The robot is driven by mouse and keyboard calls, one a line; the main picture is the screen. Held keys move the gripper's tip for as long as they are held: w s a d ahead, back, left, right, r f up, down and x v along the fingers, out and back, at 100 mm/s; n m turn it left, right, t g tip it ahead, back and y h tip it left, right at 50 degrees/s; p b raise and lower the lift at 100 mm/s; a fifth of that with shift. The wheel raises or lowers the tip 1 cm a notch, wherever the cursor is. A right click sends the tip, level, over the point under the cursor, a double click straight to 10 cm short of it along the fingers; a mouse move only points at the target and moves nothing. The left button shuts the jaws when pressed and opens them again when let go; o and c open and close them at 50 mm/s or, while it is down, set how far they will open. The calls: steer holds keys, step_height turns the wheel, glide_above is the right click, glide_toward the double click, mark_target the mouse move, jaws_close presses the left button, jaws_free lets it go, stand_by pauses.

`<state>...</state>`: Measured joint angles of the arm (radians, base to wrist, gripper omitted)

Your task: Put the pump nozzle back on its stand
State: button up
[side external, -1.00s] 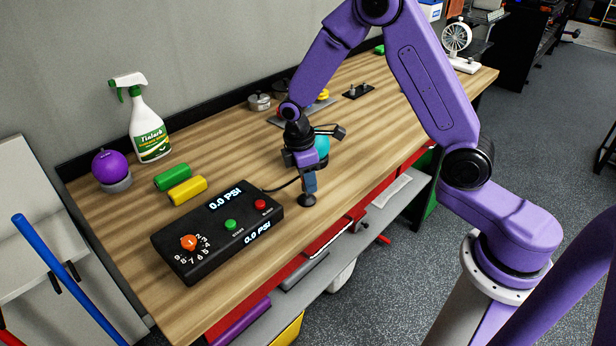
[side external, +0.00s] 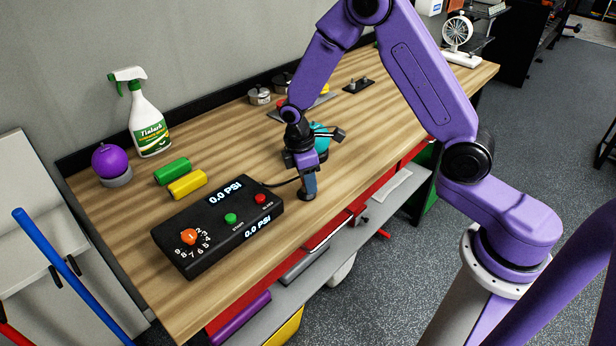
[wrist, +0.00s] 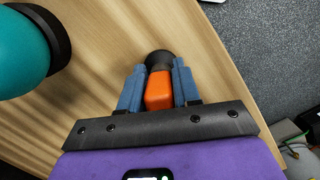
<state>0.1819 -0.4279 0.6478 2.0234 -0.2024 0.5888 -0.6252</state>
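The pump nozzle is an orange block (wrist: 159,92) between my gripper's blue fingers in the wrist view. My gripper (wrist: 159,80) appears closed on its two sides. A black hose (side external: 284,184) runs from the pump box (side external: 217,231) toward the gripper.
A teal ball on a dark base (side external: 320,137) stands just behind my gripper. Green (side external: 173,171) and yellow (side external: 187,184) cylinders, a purple ball (side external: 109,159) and a spray bottle (side external: 148,123) stand left.

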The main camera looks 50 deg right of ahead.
steer(key=o, duration=0.4)
steer(key=shift+c, duration=0.2)
steer(key=shift+r, duration=0.15)
step_height(320, 180, up, 17)
steer(key=w+a, duration=0.1)
steer(key=a, duration=0.1)
steer(key=shift+w+a, duration=0.2)
steer(key=s+f+t+y, duration=0.1)
steer(key=s+y, duration=0.1)
steer(key=s, duration=2.8)
steer(key=shift+d+f+n, duration=0.15)
steer(key=shift+f+n, duration=0.1)
steer(key=shift+n, duration=0.05)
